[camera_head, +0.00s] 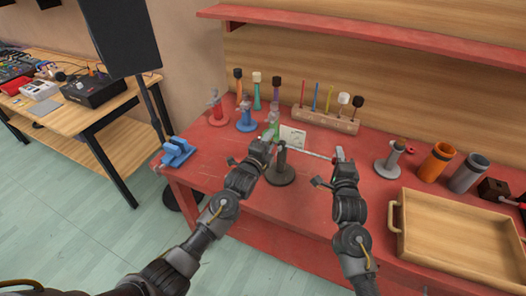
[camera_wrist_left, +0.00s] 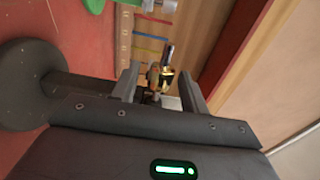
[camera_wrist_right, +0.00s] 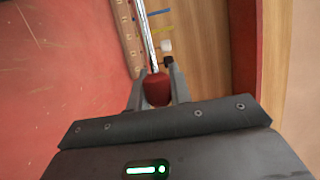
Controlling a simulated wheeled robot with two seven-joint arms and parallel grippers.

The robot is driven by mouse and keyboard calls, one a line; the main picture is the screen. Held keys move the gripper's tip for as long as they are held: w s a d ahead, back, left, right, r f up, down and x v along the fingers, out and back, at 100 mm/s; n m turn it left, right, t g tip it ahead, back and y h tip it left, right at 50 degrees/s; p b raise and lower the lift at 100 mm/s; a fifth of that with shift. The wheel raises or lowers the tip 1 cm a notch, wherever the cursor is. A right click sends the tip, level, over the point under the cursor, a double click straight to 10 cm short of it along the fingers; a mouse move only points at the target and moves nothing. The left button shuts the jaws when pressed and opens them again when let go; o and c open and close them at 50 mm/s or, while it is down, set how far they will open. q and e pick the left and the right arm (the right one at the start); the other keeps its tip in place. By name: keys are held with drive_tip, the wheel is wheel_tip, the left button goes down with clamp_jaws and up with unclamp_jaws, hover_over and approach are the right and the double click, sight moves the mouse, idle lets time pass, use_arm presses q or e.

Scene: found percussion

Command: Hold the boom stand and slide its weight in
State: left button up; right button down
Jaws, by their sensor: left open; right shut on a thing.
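The boom stand has a round dark base (camera_head: 280,175) on the red table, a short upright post and a chrome boom (camera_head: 308,151) that runs right. In the left wrist view its dark post (camera_wrist_left: 85,88) leads in between my left fingers. My left gripper (camera_head: 271,141) is open at the top of the post, with a brass-coloured fitting (camera_wrist_left: 158,77) between its fingers. My right gripper (camera_head: 338,157) is shut on the dark red weight (camera_wrist_right: 157,89) on the boom. The chrome boom also shows in the right wrist view (camera_wrist_right: 146,38), extending away from the weight.
A wooden rack (camera_head: 325,121) with sticks and mallets stands behind. Clamps and several mallets stand back left. A grey-and-metal stand (camera_head: 390,165), an orange cup (camera_head: 436,163) and a wooden tray (camera_head: 398,218) are at right. A red shelf (camera_head: 380,32) hangs above.

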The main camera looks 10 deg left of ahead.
use_arm(q)
drive_tip(key=v, duration=1.1)
use_arm(e)
drive_tip(key=c, duration=1.2)
unclamp_jaws()
drive_tip(key=shift+s, duration=0.15)
use_arm(q)
drive_tip(key=shift+s, duration=0.1)
use_arm(e)
drive_tip(key=s, duration=1.2)
drive_tip(key=shift+d, duration=0.4)
